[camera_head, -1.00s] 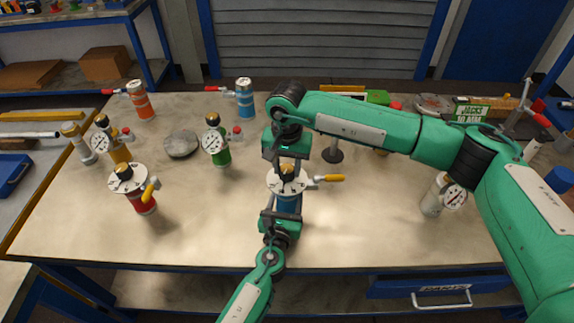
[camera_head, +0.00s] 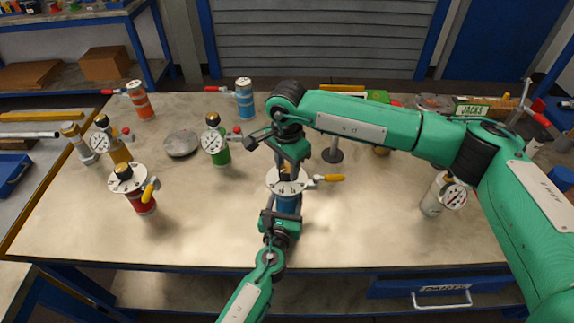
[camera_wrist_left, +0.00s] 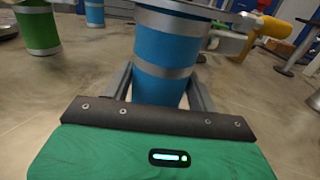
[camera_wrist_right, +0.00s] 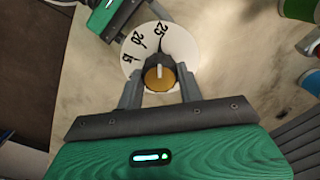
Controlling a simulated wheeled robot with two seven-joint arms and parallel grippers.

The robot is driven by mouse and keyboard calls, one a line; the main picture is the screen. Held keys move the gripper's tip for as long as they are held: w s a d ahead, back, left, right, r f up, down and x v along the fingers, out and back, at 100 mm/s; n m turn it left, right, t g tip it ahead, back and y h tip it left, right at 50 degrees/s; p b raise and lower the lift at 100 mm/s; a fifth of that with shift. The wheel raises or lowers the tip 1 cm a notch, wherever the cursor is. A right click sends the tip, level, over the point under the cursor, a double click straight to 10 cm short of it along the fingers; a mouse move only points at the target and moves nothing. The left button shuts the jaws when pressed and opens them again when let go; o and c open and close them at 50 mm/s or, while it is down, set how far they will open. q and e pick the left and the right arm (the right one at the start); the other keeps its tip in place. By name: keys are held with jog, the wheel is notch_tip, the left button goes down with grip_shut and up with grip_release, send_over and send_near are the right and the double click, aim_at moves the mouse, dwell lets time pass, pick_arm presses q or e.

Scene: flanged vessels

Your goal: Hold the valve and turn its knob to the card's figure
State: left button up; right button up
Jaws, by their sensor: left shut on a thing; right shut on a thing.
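The valve has a blue body (camera_head: 287,203) with grey bands, a round white dial (camera_head: 299,187) on top and a yellow-handled lever (camera_head: 329,178) to the right. It stands upright near the table's middle. My left gripper (camera_head: 284,212) is shut around the blue body (camera_wrist_left: 163,75) from the near side. My right gripper (camera_head: 288,168) points down from above, shut on the brass knob (camera_wrist_right: 159,78) at the dial's centre. In the right wrist view the dial shows 15, 20 and 25, and a pale mark lies across the knob. I cannot make out a card's figure.
A red valve (camera_head: 142,203) with a similar dial stands at the left. A green gauge vessel (camera_head: 220,157), a yellow one (camera_head: 120,153) and a flat grey disc (camera_head: 181,143) are behind. A grey gauge vessel (camera_head: 431,203) stands right. The front table is clear.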

aim_at(287, 168)
dwell(0.5)
jog(key=o, duration=1)
notch_tip(287, 168, up, 12)
